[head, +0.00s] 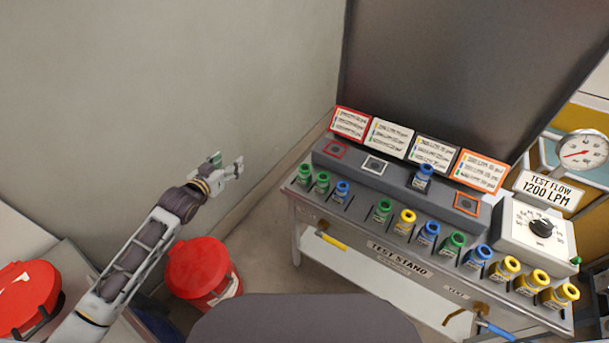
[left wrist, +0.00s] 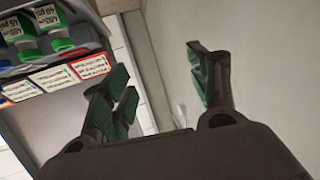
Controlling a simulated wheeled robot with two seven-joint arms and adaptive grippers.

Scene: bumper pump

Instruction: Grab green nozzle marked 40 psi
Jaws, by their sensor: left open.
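Several green nozzles stand in the front row of the grey test stand (head: 330,215): two at the left end (head: 304,174) (head: 321,183), one near the middle (head: 384,210) and one further right (head: 453,245). Their labels are too small to read in the head view. In the left wrist view, green nozzles (left wrist: 57,38) with upside-down labels show at the upper left; I cannot read the pressure surely. My left gripper (head: 225,168) is open and empty, left of the stand near the wall. Its spread fingers (left wrist: 158,65) have nothing between them. My right gripper is out of view.
Blue nozzles (head: 428,233) and yellow nozzles (head: 405,221) share the row. One blue nozzle (head: 423,177) stands on the raised ledge, before label cards (head: 390,137). A dial box (head: 535,228) is at right. A red bin (head: 200,268) stands below my left arm.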

